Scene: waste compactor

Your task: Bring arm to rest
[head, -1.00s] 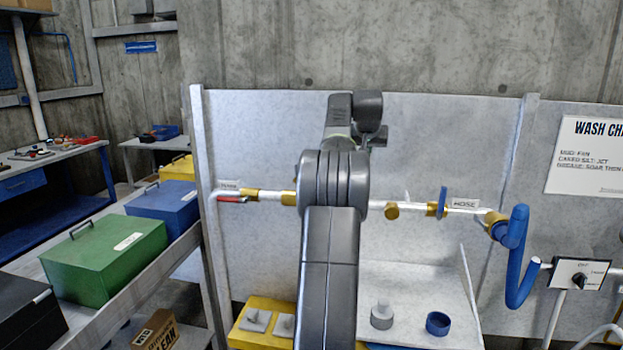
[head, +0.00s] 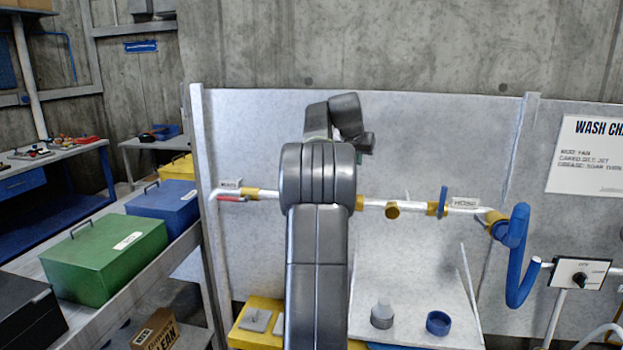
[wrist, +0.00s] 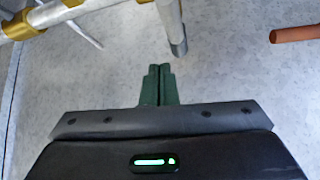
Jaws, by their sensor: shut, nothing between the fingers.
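My gripper (wrist: 159,72) shows in the wrist view as two dark green fingers set side by side, shut and empty. A pale pipe end hangs just beyond the fingertips in that view, and I cannot tell whether it touches them. In the head view my arm rises in front of the grey wash panel (head: 420,130), and its wrist end is near the top of the panel.
A white pipe (head: 375,204) with brass fittings and a blue valve disc (head: 443,202) crosses the panel behind my arm. A blue hose (head: 515,260) hangs at right. Green (head: 105,258) and blue (head: 165,207) boxes stand at left. A blue ring (head: 438,323) lies on the lower tray.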

